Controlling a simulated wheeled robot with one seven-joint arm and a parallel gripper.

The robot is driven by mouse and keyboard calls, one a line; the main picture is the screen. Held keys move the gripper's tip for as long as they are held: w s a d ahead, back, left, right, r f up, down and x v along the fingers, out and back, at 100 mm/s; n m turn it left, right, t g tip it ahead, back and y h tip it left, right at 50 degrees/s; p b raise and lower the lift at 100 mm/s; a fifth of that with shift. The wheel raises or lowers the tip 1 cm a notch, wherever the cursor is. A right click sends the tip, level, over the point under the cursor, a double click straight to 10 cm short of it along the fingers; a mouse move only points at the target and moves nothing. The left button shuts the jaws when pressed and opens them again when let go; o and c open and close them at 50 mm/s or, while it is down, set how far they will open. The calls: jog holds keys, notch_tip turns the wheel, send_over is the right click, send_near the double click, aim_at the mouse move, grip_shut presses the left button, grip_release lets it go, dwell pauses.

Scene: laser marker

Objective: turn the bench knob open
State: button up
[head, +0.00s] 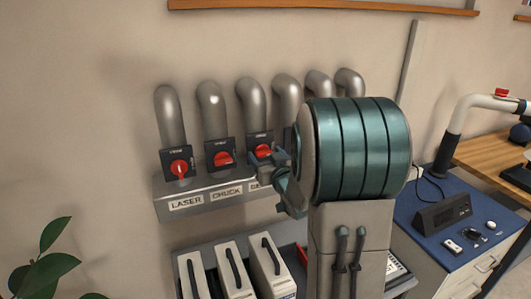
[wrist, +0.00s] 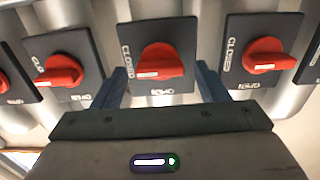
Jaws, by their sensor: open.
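The bench knob (head: 263,151) is a red knob on a dark square plate, third from the left, above a label partly hidden by my gripper. In the wrist view the red knob (wrist: 162,63) is centred, its white mark pointing left towards the word CLOSED; another word is below it. My gripper (wrist: 162,76) is open, with one finger on each side of this knob and gaps showing. In the head view my gripper (head: 279,172) is just in front of the knob's lower right, and my arm hides the plates farther right.
The laser knob (head: 179,169) and chuck knob (head: 223,159) are to the left on the grey ledge (head: 180,209). Grey pipes (head: 212,105) rise behind. In the wrist view neighbouring knobs (wrist: 64,71) and (wrist: 268,57) flank the fingers. White cases (head: 233,270) stand below.

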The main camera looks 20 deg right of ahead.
jog(key=shift+w, duration=0.25)
jog(key=c, duration=1)
